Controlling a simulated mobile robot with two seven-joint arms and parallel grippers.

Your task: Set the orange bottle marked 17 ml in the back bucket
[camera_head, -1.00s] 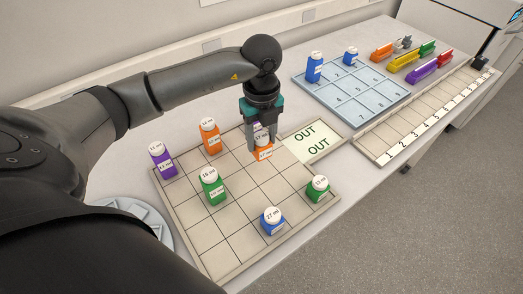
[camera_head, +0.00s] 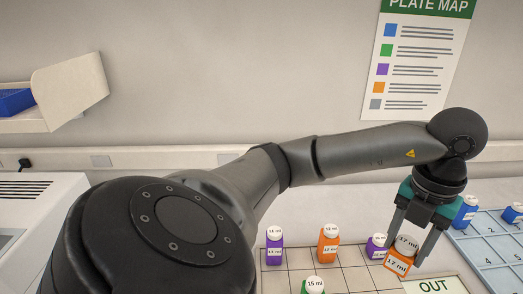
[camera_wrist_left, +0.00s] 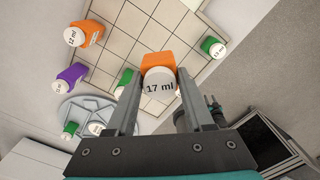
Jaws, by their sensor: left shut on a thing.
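The orange bottle marked 17 ml (camera_head: 398,263) has a white cap. My left gripper (camera_head: 403,257) is shut on it, one finger on each side, above the gridded board (camera_head: 300,263). In the left wrist view the bottle (camera_wrist_left: 158,74) sits upright between the fingers, cap toward the camera. A round grey holder (camera_wrist_left: 100,107) with compartments shows at the left of that view, with a green bottle and a white cap at it. I cannot tell which part of it is the back bucket. My right gripper is not in view.
On the board stand a purple bottle (camera_head: 274,247), another orange bottle (camera_head: 328,246), a green bottle (camera_head: 314,287) and a purple bottle (camera_head: 376,247) close beside the held one. An OUT panel (camera_head: 436,286) and a blue numbered tray (camera_head: 488,252) lie right. A white machine (camera_head: 40,220) stands left.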

